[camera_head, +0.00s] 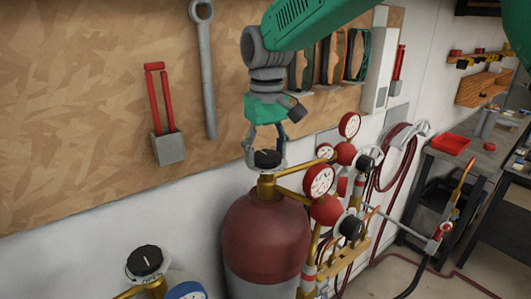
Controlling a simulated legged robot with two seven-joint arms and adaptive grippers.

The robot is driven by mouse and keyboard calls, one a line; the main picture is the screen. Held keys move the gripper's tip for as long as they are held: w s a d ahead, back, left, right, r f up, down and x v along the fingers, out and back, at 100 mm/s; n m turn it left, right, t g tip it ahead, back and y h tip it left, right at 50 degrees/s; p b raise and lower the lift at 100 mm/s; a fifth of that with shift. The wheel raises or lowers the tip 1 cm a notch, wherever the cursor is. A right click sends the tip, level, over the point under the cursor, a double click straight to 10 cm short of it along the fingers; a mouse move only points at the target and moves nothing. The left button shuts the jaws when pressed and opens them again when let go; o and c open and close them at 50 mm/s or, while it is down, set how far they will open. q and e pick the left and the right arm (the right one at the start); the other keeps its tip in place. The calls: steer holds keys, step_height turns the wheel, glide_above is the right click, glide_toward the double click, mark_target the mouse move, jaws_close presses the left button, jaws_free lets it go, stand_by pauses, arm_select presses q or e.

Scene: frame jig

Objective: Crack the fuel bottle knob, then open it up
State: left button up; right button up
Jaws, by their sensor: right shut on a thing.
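The dark red fuel bottle (266,240) stands upright at the centre, with a brass valve neck on top. Its black knob (268,158) sits on that neck. My right gripper (266,150) comes down from above, with its fingers around the knob, and is shut on it. Part of the knob's side is hidden by the fingers. My left gripper is not in view.
Red regulators with gauges (319,181) stand close on the bottle's right. A second bottle's black knob (145,262) is at the lower left. The wooden tool board (90,110) is close behind. A workbench with a red tray (451,144) stands right.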

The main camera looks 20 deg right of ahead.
mark_target(266, 154)
steer(key=shift+s+a+n, duration=0.1)
steer(key=shift+n, duration=2.6)
steer(key=o, duration=1.2)
steer(key=shift+c, duration=0.2)
steer(key=shift+s, duration=0.1)
step_height(266, 154, up, 12)
